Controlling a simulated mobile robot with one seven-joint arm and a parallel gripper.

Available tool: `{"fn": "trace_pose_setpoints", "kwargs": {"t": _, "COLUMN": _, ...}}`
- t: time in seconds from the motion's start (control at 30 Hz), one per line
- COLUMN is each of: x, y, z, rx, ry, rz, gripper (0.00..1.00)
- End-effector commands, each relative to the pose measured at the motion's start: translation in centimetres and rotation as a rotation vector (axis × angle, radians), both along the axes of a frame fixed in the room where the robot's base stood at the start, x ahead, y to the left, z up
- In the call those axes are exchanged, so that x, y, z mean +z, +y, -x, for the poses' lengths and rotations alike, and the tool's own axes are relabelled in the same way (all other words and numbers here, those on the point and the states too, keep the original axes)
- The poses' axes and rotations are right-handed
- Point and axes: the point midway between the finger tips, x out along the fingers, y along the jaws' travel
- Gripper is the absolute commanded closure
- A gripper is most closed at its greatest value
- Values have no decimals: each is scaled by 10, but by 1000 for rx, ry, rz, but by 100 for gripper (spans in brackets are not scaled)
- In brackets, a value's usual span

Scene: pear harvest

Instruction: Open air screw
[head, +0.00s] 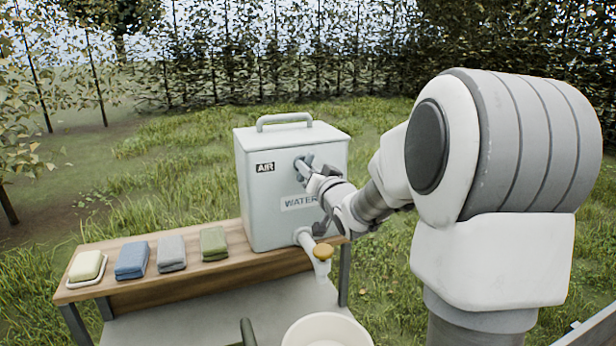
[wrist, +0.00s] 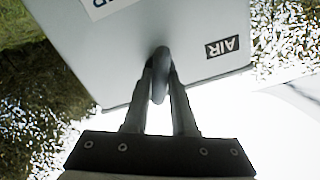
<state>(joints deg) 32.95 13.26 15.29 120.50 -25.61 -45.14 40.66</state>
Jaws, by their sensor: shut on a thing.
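The grey water container (head: 258,205) stands on the wooden bench. Its front carries an AIR label (head: 265,167) and a WATER label (head: 300,203). My gripper (head: 303,165) is at the upper front of the container, right of the AIR label. In the wrist view my gripper (wrist: 160,85) has its two fingers on either side of the grey air screw (wrist: 160,75), shut on it. The container face (wrist: 120,50) and the AIR label (wrist: 222,47) also show there. In the head view my fingers largely cover the screw.
A tap (head: 322,252) juts from the container's lower front, above a white basin (head: 327,332). Soap on a dish (head: 87,267) and blue (head: 132,260), grey (head: 171,254) and green (head: 213,243) folded cloths lie on the bench (head: 180,282) to the left. Grass surrounds the bench.

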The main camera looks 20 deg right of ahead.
Motion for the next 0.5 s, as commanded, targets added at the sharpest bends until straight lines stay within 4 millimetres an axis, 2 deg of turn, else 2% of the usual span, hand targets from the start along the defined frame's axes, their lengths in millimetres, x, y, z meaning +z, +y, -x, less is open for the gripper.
{"fn": "trace_pose_setpoints", "kwargs": {"t": 0.07, "x": -6, "y": -1, "z": 0, "rx": -2, "ry": -2, "rz": 61, "gripper": 100}}
{"fn": "trace_pose_setpoints", "kwargs": {"t": 0.5, "x": -5, "y": -1, "z": 0, "rx": -2, "ry": -1, "rz": 473, "gripper": 100}}
